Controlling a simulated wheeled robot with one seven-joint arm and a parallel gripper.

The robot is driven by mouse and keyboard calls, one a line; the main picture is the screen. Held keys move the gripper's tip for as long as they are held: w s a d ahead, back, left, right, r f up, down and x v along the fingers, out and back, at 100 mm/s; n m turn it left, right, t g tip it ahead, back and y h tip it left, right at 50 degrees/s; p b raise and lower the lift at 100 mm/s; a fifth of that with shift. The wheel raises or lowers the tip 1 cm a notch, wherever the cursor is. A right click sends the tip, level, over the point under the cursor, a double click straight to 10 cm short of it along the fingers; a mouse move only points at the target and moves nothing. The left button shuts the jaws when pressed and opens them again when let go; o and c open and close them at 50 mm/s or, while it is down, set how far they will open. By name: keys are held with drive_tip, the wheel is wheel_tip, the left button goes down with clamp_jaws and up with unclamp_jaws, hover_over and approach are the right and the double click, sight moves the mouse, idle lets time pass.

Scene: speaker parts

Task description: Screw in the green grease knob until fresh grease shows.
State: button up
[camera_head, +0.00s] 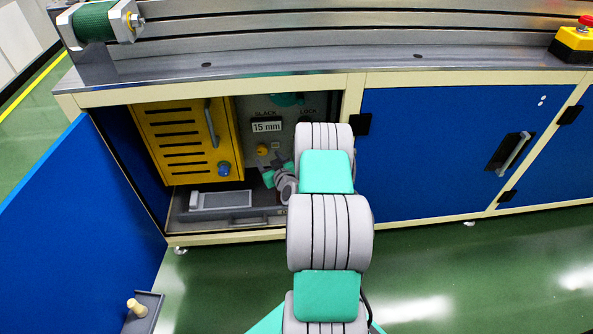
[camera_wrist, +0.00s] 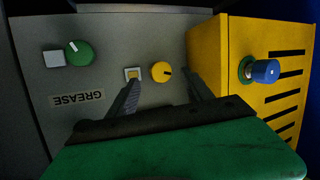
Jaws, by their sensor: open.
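The green knob (camera_wrist: 80,53) with a white mark sits on the grey panel at upper left in the wrist view, beside a plain pale square (camera_wrist: 54,58). The GREASE label (camera_wrist: 77,98) reads upside down below it. I cannot make out the green knob in the head view. My gripper (camera_wrist: 163,80) is open and empty. Its fingers point at the panel around the yellow knob (camera_wrist: 161,72), right of the green knob; contact cannot be told. A small framed square with a yellow centre (camera_wrist: 133,74) lies by the left fingertip.
A yellow slotted box (camera_wrist: 230,45) with a blue knob (camera_wrist: 265,71) stands close to the right finger. The cabinet's blue door (camera_head: 75,220) hangs open at left. A grey tray (camera_head: 220,199) lies on the cabinet floor. A 15 mm display (camera_head: 267,127) is above.

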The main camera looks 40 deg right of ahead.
drive_tip(key=s+d+f+m+h+b, duration=0.2)
drive_tip(key=s+d+f+m+h, duration=0.35)
drive_tip(key=s+d, duration=0.2)
drive_tip(key=x, duration=0.7)
drive_tip(key=shift+d+r+t+h, duration=0.25)
drive_tip(key=shift+r+t+h, duration=0.05)
drive_tip(key=shift+h, duration=0.15)
drive_tip(key=shift+w, duration=0.1)
clamp_jaws()
